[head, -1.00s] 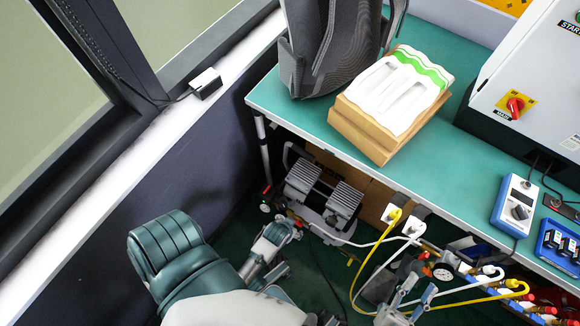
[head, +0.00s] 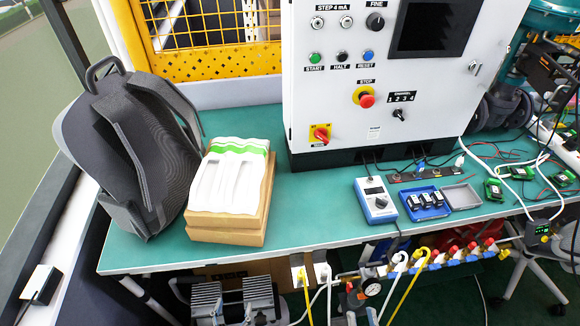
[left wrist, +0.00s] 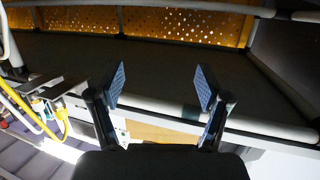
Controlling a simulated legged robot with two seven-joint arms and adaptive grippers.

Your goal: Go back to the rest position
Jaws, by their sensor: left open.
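My left gripper (left wrist: 160,88) shows in the left wrist view with its two fingers spread apart and nothing between them. It faces a dark surface with a pale rail and a perforated yellow panel beyond. Neither of my grippers shows in the head view now. The grey-white control cabinet (head: 385,80) stands on the green table (head: 320,205), with buttons, a red stop knob and a dark screen on its front.
A dark backpack (head: 135,150) and a cardboard box with white packs (head: 230,190) stand at the table's left. A blue-grey meter (head: 376,200) and a blue case (head: 425,205) lie in front of the cabinet. Yellow and white hoses (head: 408,285) hang below the edge.

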